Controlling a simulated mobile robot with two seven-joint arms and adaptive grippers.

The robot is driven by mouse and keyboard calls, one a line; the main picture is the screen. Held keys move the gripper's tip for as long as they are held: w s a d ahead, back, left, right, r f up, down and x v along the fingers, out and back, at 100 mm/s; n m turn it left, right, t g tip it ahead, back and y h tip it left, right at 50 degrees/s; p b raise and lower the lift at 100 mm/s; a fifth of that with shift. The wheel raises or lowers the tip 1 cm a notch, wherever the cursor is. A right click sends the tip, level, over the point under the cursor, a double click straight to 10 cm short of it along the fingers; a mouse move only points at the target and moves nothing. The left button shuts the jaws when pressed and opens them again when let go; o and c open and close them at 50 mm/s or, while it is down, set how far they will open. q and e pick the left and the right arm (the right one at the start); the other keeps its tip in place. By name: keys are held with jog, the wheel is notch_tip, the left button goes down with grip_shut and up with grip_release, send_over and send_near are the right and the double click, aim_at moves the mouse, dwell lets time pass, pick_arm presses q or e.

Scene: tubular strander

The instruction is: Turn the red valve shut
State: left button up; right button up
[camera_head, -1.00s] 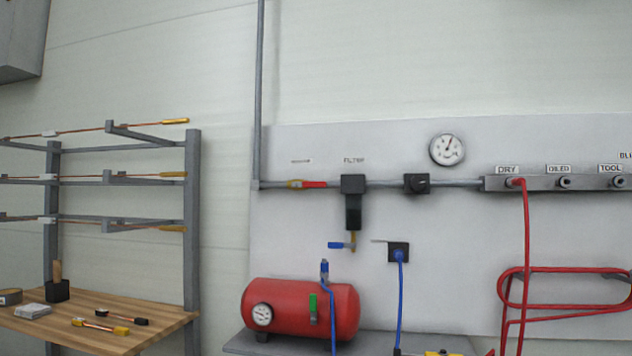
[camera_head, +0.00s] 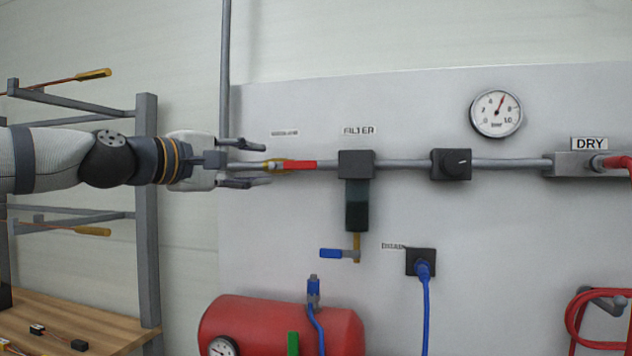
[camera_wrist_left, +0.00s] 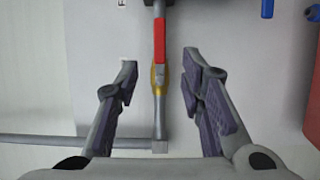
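The red valve handle (camera_head: 301,165) lies in line with the grey horizontal pipe, left of the filter, on a brass valve body (camera_head: 278,166). My left gripper (camera_head: 255,163) comes in from the left and is open, its fingers above and below the pipe at the brass body. In the left wrist view the red handle (camera_wrist_left: 159,40) and brass body (camera_wrist_left: 160,76) show between the two spread fingers (camera_wrist_left: 160,85), with gaps on both sides. The handle reaches beyond the fingertips. My right gripper is not in view.
The filter (camera_head: 356,165) with a blue drain lever (camera_head: 334,254) is right of the valve. A gauge (camera_head: 496,113) and black regulator (camera_head: 451,164) are farther right. A red tank (camera_head: 275,325) stands below. A rack post (camera_head: 147,210) stands behind my left arm.

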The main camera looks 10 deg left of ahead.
aim_at(300, 165)
pick_arm(q)
jog(key=x, duration=1)
jog(key=shift+w+d+f, duration=0.15)
jog(key=shift+f, duration=0.05)
jog(key=shift+w+d+r, duration=0.15)
jog(key=shift+w+d, duration=0.15)
jog(key=shift+w, duration=0.15)
grip_shut()
